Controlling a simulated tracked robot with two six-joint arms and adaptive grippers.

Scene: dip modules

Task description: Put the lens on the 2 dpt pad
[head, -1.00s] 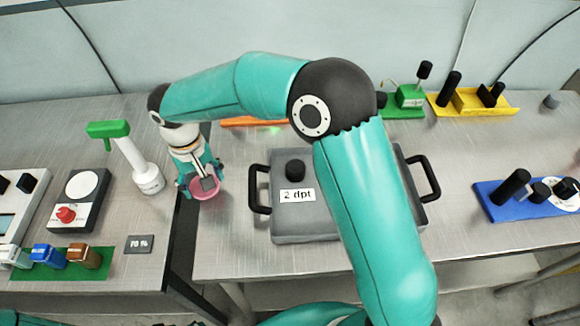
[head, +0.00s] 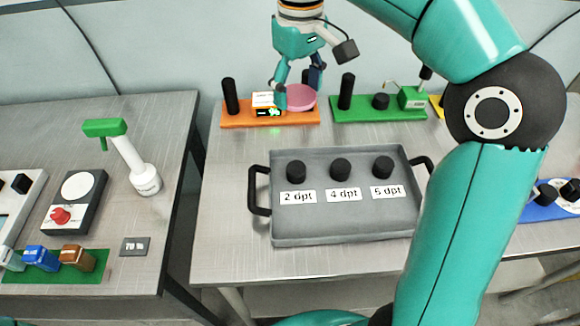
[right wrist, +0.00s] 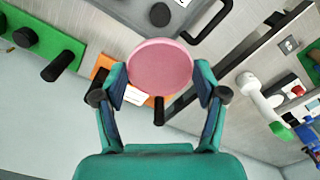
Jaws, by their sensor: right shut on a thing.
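The pink round lens (head: 301,97) is held up by my right gripper (head: 298,84), above the orange module at the back of the table. In the right wrist view the lens (right wrist: 160,66) sits between the two fingers of the right gripper (right wrist: 160,76), which is shut on it. The 2 dpt pad (head: 296,170) is a black round pad at the left of a row in the grey tray (head: 340,230), behind its white label (head: 298,197). It is bare. The lens is behind the tray, apart from the pad. My left gripper is not in view.
The 4 dpt pad (head: 341,168) and 5 dpt pad (head: 382,167) stand in the same row. The orange module (head: 240,119) has a black post and lit display; a green module (head: 370,108) is beside it. A gap separates the left table (head: 110,190).

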